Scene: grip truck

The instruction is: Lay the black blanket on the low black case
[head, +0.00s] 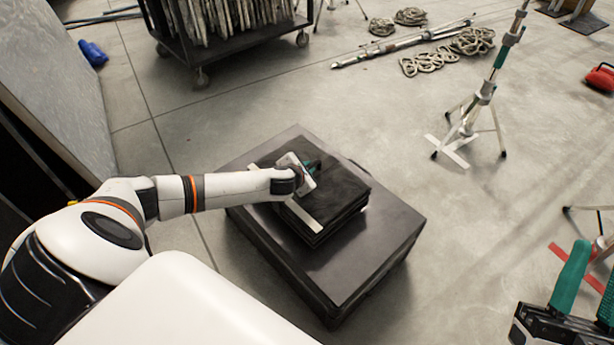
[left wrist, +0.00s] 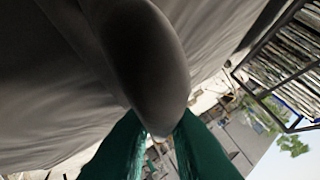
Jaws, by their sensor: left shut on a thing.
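The folded black blanket (head: 345,190) with a pale strip along one edge is over the middle of the low black case (head: 375,262). It looks level and lies on or just above the lid; I cannot tell if there is a gap. In the left wrist view the green fingers (left wrist: 158,140) close around a dark fold of the blanket (left wrist: 150,60). My right gripper (head: 588,280) is at the lower right, its green fingers apart and empty, away from the case.
A black cart (head: 225,50) with upright boards stands behind. A light stand (head: 485,95) is at the right, with coiled ropes (head: 425,62) and poles (head: 385,48) beyond. A red item (head: 600,78) is at the right edge. The floor around the case is mostly clear.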

